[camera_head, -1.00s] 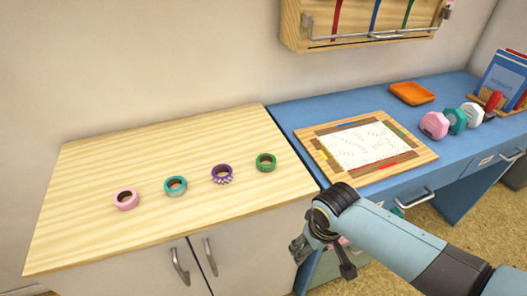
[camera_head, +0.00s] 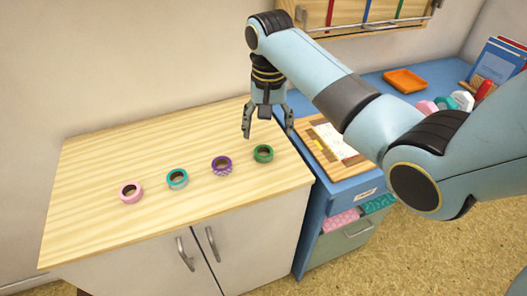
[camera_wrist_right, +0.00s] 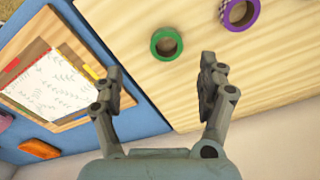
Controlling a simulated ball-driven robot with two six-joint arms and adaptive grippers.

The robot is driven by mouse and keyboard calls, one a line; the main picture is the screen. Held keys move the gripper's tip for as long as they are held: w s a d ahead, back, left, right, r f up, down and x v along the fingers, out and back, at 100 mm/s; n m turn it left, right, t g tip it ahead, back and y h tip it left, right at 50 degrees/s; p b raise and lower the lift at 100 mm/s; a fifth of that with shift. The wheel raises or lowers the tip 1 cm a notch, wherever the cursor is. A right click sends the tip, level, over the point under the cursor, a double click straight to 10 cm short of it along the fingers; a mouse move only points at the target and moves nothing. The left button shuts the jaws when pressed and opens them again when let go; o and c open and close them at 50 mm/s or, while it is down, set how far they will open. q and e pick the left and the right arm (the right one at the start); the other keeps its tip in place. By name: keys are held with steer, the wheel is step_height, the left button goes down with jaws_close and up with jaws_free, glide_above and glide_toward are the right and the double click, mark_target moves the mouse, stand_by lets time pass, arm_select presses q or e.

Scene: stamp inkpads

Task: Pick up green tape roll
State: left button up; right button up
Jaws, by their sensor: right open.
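The green tape roll (camera_head: 263,153) lies flat on the pale wooden counter near its right edge, at the right end of a row of rolls. My right gripper (camera_head: 267,135) is above the counter, pointing down, just behind the green roll in the head view. Its two fingers are spread and empty. In the right wrist view the green roll (camera_wrist_right: 166,44) shows beyond the gap between the fingertips (camera_wrist_right: 160,80), not between them. My left gripper is not in view.
Purple (camera_head: 221,165), teal (camera_head: 177,179) and pink (camera_head: 131,192) tape rolls lie to the left on the wooden counter (camera_head: 100,160). The blue desk on the right holds a framed sheet (camera_head: 335,142) and an orange tray (camera_head: 405,80). The counter's left part is clear.

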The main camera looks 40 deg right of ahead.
step_height(320, 180, up, 2)
steer(key=w+m, duration=0.1)
steer(key=w, duration=0.2)
glide_above(264, 155)
steer(key=f, duration=0.5)
steer(key=shift+w, duration=0.4)
steer(key=f, duration=0.5)
steer(key=shift+s+b, duration=0.3)
steer(key=shift+s, duration=0.05)
steer(key=c, duration=1)
